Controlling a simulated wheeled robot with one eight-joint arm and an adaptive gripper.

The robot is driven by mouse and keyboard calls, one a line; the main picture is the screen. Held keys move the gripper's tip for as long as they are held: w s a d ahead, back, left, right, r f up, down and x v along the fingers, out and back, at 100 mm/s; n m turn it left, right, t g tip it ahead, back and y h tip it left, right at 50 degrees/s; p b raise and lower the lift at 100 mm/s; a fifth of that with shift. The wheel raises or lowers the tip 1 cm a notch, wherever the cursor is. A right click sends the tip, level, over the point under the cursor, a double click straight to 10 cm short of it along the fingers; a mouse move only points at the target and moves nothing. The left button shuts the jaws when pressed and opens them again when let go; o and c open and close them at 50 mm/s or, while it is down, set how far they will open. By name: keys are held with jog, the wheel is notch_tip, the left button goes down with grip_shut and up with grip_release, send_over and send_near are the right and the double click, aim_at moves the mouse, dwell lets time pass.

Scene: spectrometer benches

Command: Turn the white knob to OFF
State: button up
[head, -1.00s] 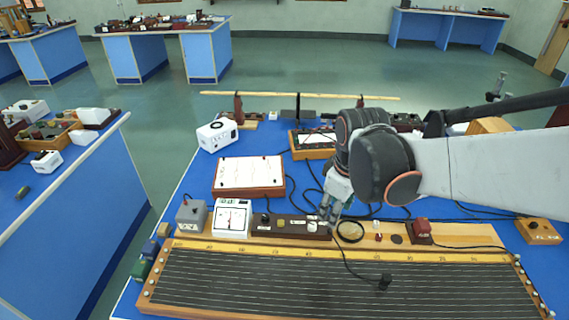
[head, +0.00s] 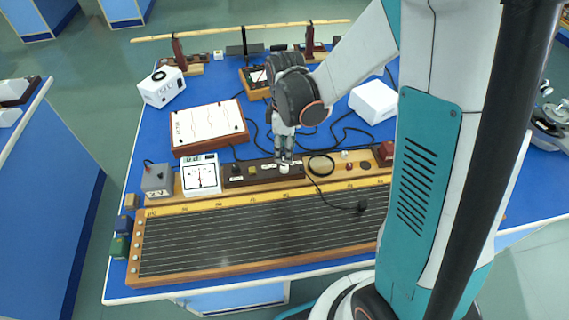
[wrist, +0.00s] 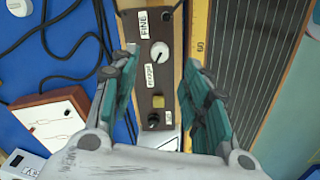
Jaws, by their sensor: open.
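The white knob (head: 284,169) stands on a long dark brown control strip (head: 234,182) behind the striped board. It also shows in the wrist view (wrist: 159,52), round, between a FINE label and a second label I cannot read surely. My gripper (head: 284,154) points down just above it. In the wrist view, my gripper (wrist: 159,64) is open, with one finger on each side of the knob and gaps between. I cannot tell how far the fingertips are above the strip. No OFF marking is readable.
A yellow button (wrist: 158,101) and a black knob (wrist: 154,120) share the strip. A white meter (head: 201,175) stands left of it. The board with lines (head: 260,240) lies in front. A black ring (head: 321,165) and loose cables lie to the right.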

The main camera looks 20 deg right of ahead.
aim_at(285, 166)
notch_tip(285, 166, down, 7)
jog(key=shift+f+b, duration=0.15)
jog(key=shift+b, duration=0.75)
jog(key=shift+c, duration=0.4)
grip_shut()
